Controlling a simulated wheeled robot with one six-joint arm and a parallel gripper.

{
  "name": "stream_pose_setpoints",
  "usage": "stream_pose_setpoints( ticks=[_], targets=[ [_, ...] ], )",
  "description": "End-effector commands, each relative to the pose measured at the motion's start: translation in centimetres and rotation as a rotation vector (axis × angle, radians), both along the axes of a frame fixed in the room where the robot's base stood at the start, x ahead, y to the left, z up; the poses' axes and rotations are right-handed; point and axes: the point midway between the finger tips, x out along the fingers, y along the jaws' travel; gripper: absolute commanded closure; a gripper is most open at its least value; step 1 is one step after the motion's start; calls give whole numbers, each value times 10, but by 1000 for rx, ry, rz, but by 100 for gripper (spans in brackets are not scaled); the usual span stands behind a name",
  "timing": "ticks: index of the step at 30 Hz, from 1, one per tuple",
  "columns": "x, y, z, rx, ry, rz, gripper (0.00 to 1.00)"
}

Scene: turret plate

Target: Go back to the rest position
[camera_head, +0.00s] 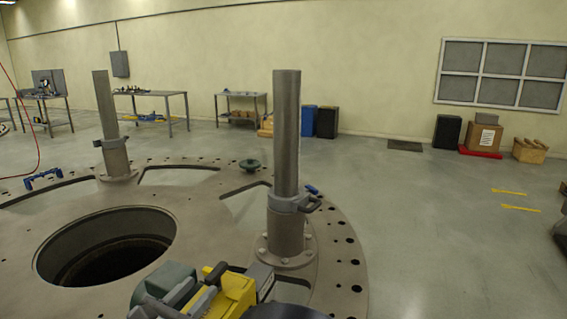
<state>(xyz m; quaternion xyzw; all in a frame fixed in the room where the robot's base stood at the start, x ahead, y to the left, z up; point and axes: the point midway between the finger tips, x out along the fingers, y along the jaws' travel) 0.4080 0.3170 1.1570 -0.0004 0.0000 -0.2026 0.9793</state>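The end of my arm, with what seems to be my gripper (205,296), shows at the bottom edge. It has yellow, dark grey and dull green parts and is partly cut off. Its fingers cannot be made out clearly, so I cannot tell whether it is open, shut or holding something. It appears in front of the round turret plate (205,205), which has a large dark central hole. A tall grey post (286,140) with a clamp ring stands on the plate just beyond my arm. A second post (106,120) stands farther left.
A green knob-like part (250,166) and a blue handle-like part (43,179) are at the plate's far side. Workbenches (150,94), bins (326,122) and boxes (485,137) line the back wall. The floor (430,220) right of the plate is largely clear.

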Motion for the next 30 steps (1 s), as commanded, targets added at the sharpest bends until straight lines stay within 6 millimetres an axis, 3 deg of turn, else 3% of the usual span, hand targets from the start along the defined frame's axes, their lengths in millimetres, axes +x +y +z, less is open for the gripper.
stream_pose_setpoints(
  ticks=[7, 24, 30],
  targets=[
    [-35, 15, 0, 1, 0, 0, 62],
    [68, -31, 2, -1, 1, -5, 62],
    [64, -30, -1, 1, -1, 165, 62]
  ],
)
